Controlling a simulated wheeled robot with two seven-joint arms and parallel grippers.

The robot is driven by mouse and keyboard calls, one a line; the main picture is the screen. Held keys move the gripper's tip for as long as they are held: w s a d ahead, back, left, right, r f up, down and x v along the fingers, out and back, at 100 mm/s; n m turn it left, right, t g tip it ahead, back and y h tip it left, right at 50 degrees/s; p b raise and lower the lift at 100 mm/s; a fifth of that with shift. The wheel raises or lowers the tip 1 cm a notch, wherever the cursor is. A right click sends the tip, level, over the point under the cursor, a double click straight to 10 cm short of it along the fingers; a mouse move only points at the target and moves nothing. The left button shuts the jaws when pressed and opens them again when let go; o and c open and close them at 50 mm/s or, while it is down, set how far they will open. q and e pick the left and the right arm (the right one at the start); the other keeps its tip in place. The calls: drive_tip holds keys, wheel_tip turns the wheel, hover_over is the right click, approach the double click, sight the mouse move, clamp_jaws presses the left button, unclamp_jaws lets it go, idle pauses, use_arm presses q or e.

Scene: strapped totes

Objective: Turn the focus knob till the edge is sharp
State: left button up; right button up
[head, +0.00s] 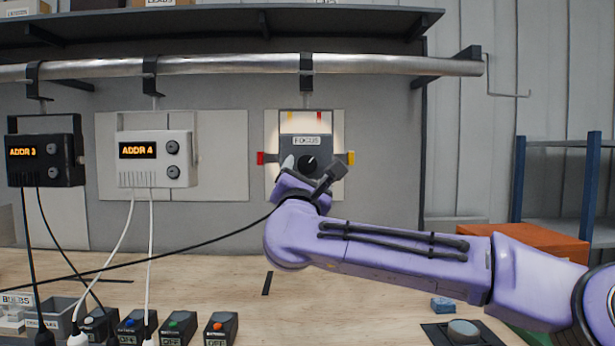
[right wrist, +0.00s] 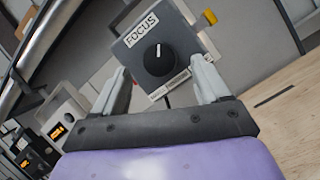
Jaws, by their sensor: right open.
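The grey box labelled FOCUS (head: 305,148) hangs on a pale wall panel, with a soft-edged bright glow on the panel around it. Its round black focus knob (head: 309,164) shows partly, just above my right gripper (head: 298,171). In the right wrist view the knob (right wrist: 159,62) is in full sight, its white mark pointing up in the picture. My right gripper (right wrist: 161,68) is open, with one pale finger to each side of the knob in that view. The fingers appear apart from the knob; the exact gap in depth is unclear. My left gripper is out of view.
Red (head: 261,158) and yellow (head: 351,158) tabs flank the box. A white ADDR 4 unit (head: 154,173) and a black ADDR 3 unit (head: 45,174) hang to the left. A black cable (head: 190,252) crosses over the bench. Several switches (head: 220,329) line the front.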

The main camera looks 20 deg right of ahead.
use_arm(q)
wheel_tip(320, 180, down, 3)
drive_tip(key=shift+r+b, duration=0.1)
drive_tip(key=shift+b, duration=0.8)
use_arm(e)
drive_tip(key=v, duration=0.6)
drive_tip(key=shift+s, duration=0.3)
drive_tip(key=shift+a+f, duration=0.1)
drive_tip(key=shift+f, duration=0.1)
